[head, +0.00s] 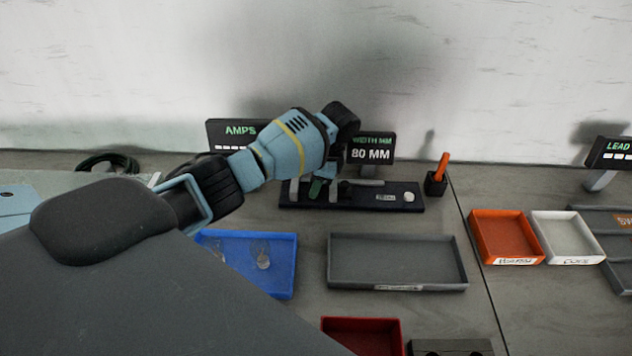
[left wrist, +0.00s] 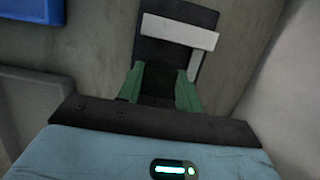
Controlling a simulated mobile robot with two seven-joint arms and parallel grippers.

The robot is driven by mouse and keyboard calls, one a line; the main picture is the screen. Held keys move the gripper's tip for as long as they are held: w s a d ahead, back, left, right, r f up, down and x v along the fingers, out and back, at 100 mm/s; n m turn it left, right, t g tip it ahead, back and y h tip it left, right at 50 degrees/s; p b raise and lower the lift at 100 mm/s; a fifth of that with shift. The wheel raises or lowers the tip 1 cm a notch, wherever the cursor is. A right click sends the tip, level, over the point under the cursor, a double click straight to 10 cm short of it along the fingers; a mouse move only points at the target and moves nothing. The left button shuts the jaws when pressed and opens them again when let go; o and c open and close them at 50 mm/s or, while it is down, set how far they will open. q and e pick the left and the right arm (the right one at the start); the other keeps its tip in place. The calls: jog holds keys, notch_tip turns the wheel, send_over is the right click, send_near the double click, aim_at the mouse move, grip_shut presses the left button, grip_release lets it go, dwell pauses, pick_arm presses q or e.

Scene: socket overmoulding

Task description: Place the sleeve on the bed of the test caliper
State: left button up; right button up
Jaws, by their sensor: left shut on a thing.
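The test caliper (head: 375,203) is a long black bed at the back of the bench, with pale jaws. My left gripper (head: 320,188) reaches down over the left part of this bed, partly hidden by its own arm. In the left wrist view its green fingers (left wrist: 161,88) are on both sides of a dark thing, which I take for the sleeve. The sleeve is hard to tell from the black bed behind it, and I cannot tell whether it touches the bed. The caliper's white jaw (left wrist: 180,32) lies just beyond the fingertips. My right gripper is not in view.
A display (head: 371,150) behind the caliper reads 80 MM. An orange-handled tool (head: 441,168) stands right of the caliper. In front are a blue tray (head: 283,285) with clear pieces and an empty grey tray (head: 398,262). Orange (head: 504,238) and white (head: 566,236) bins stand right.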

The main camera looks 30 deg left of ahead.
pick_arm(q)
jog(key=o, duration=0.6)
jog(key=shift+f, duration=0.2)
jog(key=o, duration=0.4)
jog(key=shift+o, duration=0.2)
jog(key=shift+r, duration=0.15)
jog(key=shift+r, duration=0.1)
jog(key=shift+w+r, duration=0.1)
jog(key=shift+r, duration=0.15)
jog(key=v, duration=1.1)
jog(key=shift+r+p, duration=0.25)
jog(key=shift+p, duration=0.05)
